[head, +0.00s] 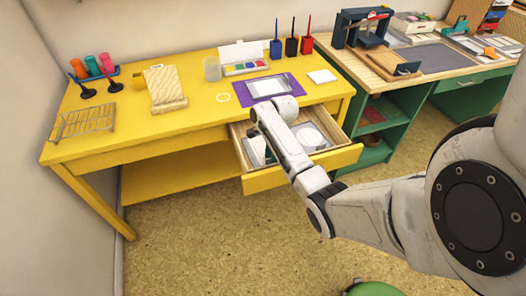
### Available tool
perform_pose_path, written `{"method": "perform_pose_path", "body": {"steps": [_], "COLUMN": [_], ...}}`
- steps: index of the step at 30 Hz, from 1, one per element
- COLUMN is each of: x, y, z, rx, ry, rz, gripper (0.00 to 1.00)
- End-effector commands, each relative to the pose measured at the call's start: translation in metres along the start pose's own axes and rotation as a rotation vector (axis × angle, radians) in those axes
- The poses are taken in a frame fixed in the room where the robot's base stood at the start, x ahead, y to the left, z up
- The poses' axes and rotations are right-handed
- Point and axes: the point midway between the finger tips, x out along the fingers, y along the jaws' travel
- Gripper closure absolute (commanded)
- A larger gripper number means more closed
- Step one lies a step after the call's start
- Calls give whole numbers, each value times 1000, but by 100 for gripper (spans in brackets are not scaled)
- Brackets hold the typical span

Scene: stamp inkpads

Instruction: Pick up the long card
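I cannot single out the long card with certainty. The yellow desk's open drawer (345,157) holds pale, flat pieces, including a white piece (310,137) on the right and grey-white ones (256,152) on the left. My forearm crosses over the drawer and hides its middle. The end of my arm is over the drawer's back left part, by the desk's front edge. My gripper's fingers are not clearly visible there, so I cannot tell whether they are open or hold anything. On the desktop, a pale card or sheet (268,87) lies on a purple mat (244,97).
The yellow desk (200,122) also bears a wire rack (84,122), a wooden stand (165,88), dark stamps, a paint set (245,68), brush pots (291,46) and a white square (322,76). A green workbench (459,84) adjoins it at right. Open floor (200,240) lies in front.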

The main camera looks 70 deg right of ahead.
Motion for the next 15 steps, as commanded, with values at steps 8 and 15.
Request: {"method": "perform_pose_path", "body": {"steps": [8,15], "x": [14,14], "y": [0,0], "z": [0,0], "rx": [0,0], "ry": [0,0], "rz": [0,0], "gripper": [64,75]}}
